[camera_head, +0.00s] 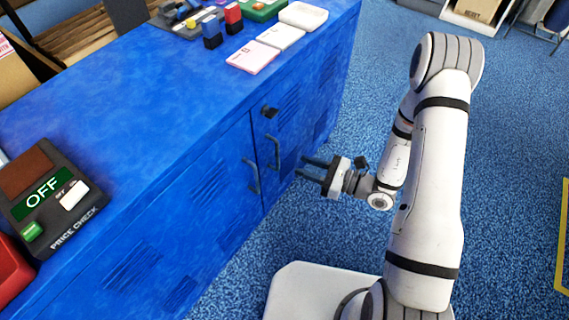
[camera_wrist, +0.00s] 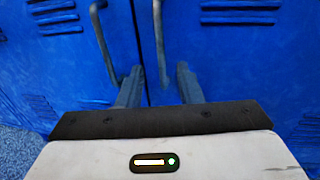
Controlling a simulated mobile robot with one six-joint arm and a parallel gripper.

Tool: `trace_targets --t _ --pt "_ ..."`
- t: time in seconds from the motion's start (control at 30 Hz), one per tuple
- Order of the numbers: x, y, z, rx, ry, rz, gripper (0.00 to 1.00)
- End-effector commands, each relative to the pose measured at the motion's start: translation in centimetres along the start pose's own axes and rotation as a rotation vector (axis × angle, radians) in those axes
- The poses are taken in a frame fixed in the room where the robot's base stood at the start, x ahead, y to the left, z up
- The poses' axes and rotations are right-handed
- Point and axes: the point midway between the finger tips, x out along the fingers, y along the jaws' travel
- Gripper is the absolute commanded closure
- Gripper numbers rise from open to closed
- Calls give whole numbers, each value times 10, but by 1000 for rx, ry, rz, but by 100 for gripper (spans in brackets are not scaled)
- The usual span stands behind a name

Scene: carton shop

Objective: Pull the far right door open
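The far right door (camera_head: 289,118) is a blue cabinet door with vent slots, and it looks closed. Its grey bar handle (camera_head: 274,152) stands beside the seam, near the handle of the neighbouring door (camera_head: 252,175). My gripper (camera_head: 302,166) is open and empty, its fingers pointing at the cabinet front, short of the handle in the head view. In the wrist view, the right-hand handle (camera_wrist: 159,35) appears between the two spread fingers (camera_wrist: 159,67). The other handle (camera_wrist: 102,42) is left of them. No contact with either handle shows.
The blue counter top (camera_head: 140,110) carries a price check device (camera_head: 50,195) at the near left and cards (camera_head: 252,57), stamps and trays farther back. A small black fitting (camera_head: 269,111) sits above the right handle. Blue carpet (camera_head: 335,110) is clear before the far right door.

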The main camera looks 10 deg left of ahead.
Motion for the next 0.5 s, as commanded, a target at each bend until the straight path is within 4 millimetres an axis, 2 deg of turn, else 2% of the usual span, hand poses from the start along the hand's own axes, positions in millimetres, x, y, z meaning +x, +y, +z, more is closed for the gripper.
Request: trace_targets --t 0.5 --pt "66 0 -1 -1 0 2 68"
